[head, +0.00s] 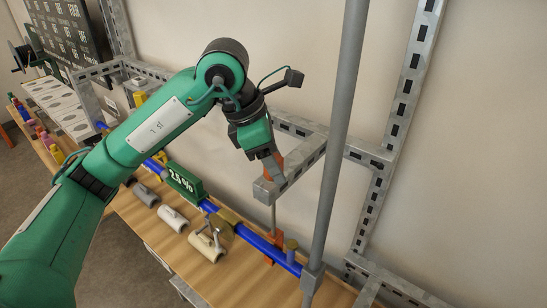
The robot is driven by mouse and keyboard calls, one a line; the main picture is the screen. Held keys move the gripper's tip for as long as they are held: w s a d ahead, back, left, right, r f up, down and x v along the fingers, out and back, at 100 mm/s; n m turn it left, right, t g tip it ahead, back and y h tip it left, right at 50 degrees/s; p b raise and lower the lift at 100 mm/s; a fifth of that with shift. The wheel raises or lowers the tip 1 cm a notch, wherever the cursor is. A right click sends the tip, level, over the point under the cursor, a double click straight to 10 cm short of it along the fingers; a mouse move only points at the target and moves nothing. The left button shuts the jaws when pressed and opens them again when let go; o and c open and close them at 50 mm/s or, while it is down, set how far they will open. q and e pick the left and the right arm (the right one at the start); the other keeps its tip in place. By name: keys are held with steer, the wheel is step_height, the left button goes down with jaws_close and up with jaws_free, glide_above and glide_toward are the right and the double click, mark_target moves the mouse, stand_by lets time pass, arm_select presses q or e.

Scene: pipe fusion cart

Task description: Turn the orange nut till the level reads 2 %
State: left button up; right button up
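A green sign (185,181) over the blue pipe appears to read 2.5 %, with the decimal point too small to be sure of. My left gripper (274,172) points down at the end of a perforated metal strut (300,172). An orange part (277,157), perhaps the orange nut, shows right beside its fingers and is partly hidden by them. I cannot tell whether the fingers are closed on it. A thin rod runs down below the strut to an orange bracket (279,242) at the blue pipe (258,242). My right gripper is not in view.
Short pipe pieces (172,219) lie on the wooden bench, with a brass-coloured fitting (221,226) close by. A grey upright pole (339,130) stands just right of my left gripper. Slotted metal framing (400,110) lines the wall.

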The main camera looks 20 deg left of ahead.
arm_select(q)
steer(key=c, duration=0.9)
steer(key=shift+o, duration=0.2)
steer(key=shift+w+f+b, duration=0.1)
steer(key=shift+f+b, duration=0.05)
steer(key=shift+b, duration=0.3)
steer(key=m+g+b, duration=0.1)
steer(key=m+b, duration=0.1)
steer(key=b, duration=0.1)
steer(key=shift+f+m, duration=0.1)
steer(key=shift+m, duration=0.3)
steer(key=shift+r+m+g+b, duration=0.2)
steer(key=shift+m+g+b, duration=0.2)
steer(key=shift+m+b, duration=0.5)
steer(key=o, duration=1)
